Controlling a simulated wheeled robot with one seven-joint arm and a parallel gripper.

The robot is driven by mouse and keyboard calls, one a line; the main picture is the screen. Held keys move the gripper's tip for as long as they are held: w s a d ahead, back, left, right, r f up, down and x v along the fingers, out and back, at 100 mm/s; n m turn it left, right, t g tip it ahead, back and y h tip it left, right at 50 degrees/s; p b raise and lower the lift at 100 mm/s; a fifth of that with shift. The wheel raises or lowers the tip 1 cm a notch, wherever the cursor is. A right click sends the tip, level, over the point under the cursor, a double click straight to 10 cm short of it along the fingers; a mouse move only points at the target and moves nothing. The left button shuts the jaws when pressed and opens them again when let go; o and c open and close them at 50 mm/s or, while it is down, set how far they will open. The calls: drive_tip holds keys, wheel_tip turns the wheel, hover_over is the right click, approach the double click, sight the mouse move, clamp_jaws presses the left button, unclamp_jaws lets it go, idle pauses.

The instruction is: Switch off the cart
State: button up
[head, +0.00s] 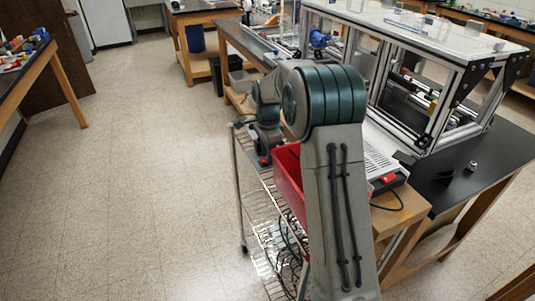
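The cart (268,236) is a chrome wire-shelf cart standing beside the wooden bench, left of my upper arm and partly hidden by it. A small red part (264,161) shows at the cart's top level; it is too small to tell whether it is a switch. My gripper (265,152) is over the far end of the cart's top, close to this red part. Its fingers are too small and dark to tell whether they are open or touching anything. No lit or unlit state of the cart can be made out.
A red bin (289,178) sits on the cart, partly behind my arm. Dark cables hang by the lower shelves. A box with a red switch (388,178) is on the bench at right, beside an aluminium extrusion frame (440,85). The floor (150,170) at left is clear.

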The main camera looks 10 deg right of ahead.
drive_tip(key=shift+f, duration=0.35)
clamp_jaws()
drive_tip(key=shift+s+a+f+h+b, duration=0.1)
drive_tip(key=shift+a+h+b, duration=0.3)
drive_tip(key=shift+h+b, duration=0.75)
drive_tip(key=shift+t+h, duration=0.3)
drive_tip(key=shift+h, duration=0.25)
